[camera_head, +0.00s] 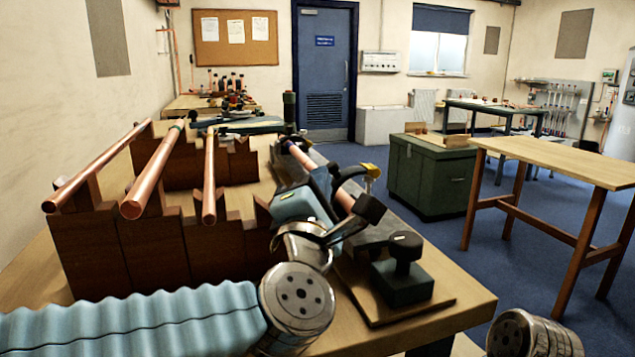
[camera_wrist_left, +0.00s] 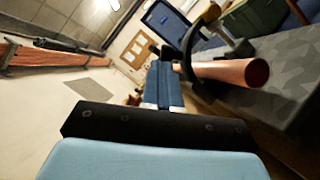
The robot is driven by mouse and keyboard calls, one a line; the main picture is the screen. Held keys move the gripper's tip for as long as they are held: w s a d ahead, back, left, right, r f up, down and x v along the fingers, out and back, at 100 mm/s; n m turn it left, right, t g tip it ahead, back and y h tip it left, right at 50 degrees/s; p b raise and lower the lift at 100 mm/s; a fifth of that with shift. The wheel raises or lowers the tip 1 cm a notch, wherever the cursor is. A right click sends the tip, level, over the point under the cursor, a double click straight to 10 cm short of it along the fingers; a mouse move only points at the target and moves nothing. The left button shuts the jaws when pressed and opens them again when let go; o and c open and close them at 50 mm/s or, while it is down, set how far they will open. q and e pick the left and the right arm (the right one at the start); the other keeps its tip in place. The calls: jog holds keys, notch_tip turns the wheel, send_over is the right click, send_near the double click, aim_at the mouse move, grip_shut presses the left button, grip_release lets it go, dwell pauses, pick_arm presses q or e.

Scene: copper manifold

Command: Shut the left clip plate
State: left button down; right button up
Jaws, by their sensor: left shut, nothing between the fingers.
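A copper pipe (camera_head: 297,153) with a purple band lies along the grey fixture on the bench, and its open end shows in the left wrist view (camera_wrist_left: 230,71). A dark curved clip part (camera_wrist_left: 190,52) with a yellow tip (camera_wrist_left: 210,14) stands over the pipe; the yellow tip also shows in the head view (camera_head: 371,170). I cannot tell for sure which part is the left clip plate, or its angle. My left gripper (camera_head: 324,181) is shut and empty beside the pipe, its blue fingers (camera_wrist_left: 163,82) together. Contact with the clip cannot be told. My right gripper is out of view.
Copper pipes (camera_head: 155,170) rest on stepped brown wooden blocks (camera_head: 145,250) at the left. A dark block with a black knob (camera_head: 404,280) stands at the bench's front right.

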pick_arm(q)
jog(key=shift+d+r+m, duration=0.1)
jog(key=shift+m, duration=0.4)
jog(key=shift+d+g, duration=0.1)
jog(key=shift+g, duration=0.2)
jog(key=shift+w+d+r+m+g+h, duration=0.3)
jog(key=shift+d+r+m, duration=0.1)
jog(key=shift+d+m, duration=0.25)
jog(key=shift+d, duration=0.15)
